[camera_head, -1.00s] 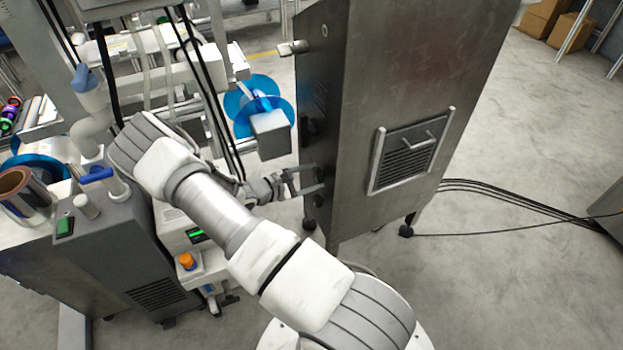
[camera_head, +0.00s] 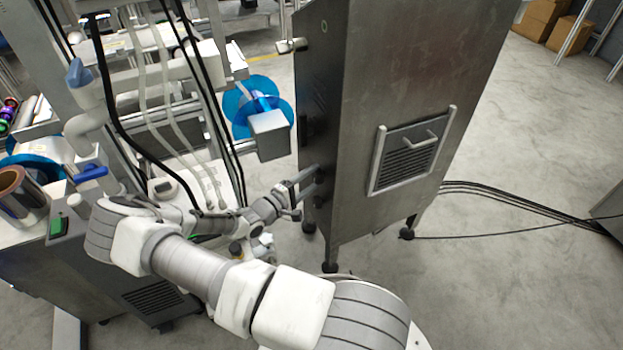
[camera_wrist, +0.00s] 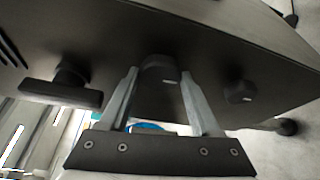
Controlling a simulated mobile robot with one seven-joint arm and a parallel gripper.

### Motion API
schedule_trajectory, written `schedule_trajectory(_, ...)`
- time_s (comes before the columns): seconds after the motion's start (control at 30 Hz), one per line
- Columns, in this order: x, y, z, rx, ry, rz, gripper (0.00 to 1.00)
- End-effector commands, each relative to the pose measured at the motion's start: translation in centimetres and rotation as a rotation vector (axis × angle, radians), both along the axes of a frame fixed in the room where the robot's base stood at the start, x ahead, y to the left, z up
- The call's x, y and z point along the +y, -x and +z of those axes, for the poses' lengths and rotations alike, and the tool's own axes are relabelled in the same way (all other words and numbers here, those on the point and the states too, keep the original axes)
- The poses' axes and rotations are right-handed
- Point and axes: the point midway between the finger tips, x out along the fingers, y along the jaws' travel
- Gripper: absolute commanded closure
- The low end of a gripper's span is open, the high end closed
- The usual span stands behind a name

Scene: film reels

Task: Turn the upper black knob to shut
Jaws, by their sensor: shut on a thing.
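The upper black knob (camera_wrist: 160,72) is a short dark cylinder with a small pale mark, on the dark side of a tall metal cabinet (camera_head: 410,90). My gripper (camera_wrist: 166,84) has one finger on each side of this knob and is shut on it. A second black knob (camera_wrist: 238,93), also with a pale mark, sits to the right in the wrist view, nearer the cabinet's foot. In the head view my gripper (camera_head: 304,192) meets the cabinet's dark side low down. The knob's exact turn angle is hard to read.
A black bar handle (camera_wrist: 62,92) stands out left of the gripped knob in the wrist view. A machine with hoses (camera_head: 165,110) and a grey box (camera_head: 268,135) crowd the left.

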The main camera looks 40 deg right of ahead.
Motion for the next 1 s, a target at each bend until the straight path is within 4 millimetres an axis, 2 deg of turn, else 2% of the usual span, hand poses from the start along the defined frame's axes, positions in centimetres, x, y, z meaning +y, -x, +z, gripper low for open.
schedule_trajectory(0.67,0.08,-0.1,-0.04,-0.06,0.012,0.002,0.92)
schedule_trajectory(0.7,0.08,-0.1,-0.04,-0.06,0.012,0.002,0.31)
schedule_trajectory(0.83,0.05,-0.08,-0.03,-0.059,0.013,0.001,0.07)
schedule_trajectory(1.0,0.03,-0.04,-0.04,-0.058,0.013,0.001,0.06)
